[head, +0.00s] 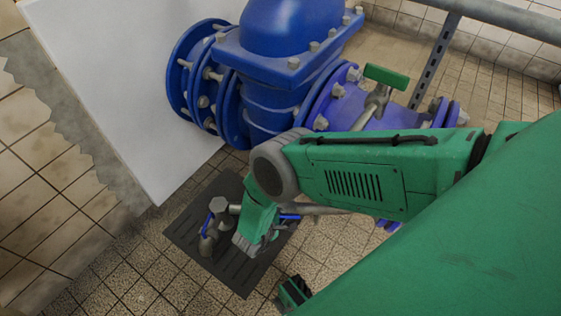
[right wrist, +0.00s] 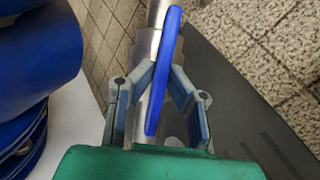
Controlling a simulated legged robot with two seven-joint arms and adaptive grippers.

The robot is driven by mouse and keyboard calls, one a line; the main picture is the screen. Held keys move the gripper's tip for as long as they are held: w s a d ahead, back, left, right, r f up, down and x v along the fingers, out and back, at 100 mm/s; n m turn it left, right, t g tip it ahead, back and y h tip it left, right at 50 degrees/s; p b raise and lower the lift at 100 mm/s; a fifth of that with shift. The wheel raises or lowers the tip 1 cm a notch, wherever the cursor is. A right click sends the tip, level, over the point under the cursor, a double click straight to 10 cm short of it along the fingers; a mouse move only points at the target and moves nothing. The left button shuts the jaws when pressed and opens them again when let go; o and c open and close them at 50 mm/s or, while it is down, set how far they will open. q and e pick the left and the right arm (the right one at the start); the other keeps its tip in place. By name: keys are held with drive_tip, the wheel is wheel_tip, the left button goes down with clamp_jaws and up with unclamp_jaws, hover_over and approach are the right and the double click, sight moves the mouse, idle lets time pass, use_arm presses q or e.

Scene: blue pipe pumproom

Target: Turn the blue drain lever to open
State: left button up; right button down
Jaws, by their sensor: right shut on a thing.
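The blue drain lever (right wrist: 166,70) is a long, flat blue bar in the right wrist view. It lies between the two fingers of my right gripper (right wrist: 169,78), which is shut on it. A grey metal pipe (right wrist: 148,45) runs behind the lever. In the head view my right gripper (head: 258,240) is low over the floor beside the thin drain pipe, and a short blue piece of the lever (head: 290,217) shows to its right. The gripper and arm hide the rest of the lever there. My left gripper is not in view.
The large blue valve and flanged pipe (head: 268,110) stand behind my arm. A green-handled valve (head: 386,77) sits on the right. A grey tap end with a blue part (head: 207,222) is over the dark floor grate (head: 237,278). A white panel (head: 110,90) stands left.

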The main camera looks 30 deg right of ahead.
drive_tip(key=shift+w+n, duration=0.15)
drive_tip(key=shift+n, duration=0.45)
drive_tip(key=c, duration=1.6)
unclamp_jaws()
drive_tip(key=shift+f, duration=0.15)
drive_tip(key=shift+a, duration=0.1)
drive_tip(key=v, duration=1.1)
drive_tip(key=shift+s+a, duration=0.3)
drive_tip(key=shift+s, duration=0.1)
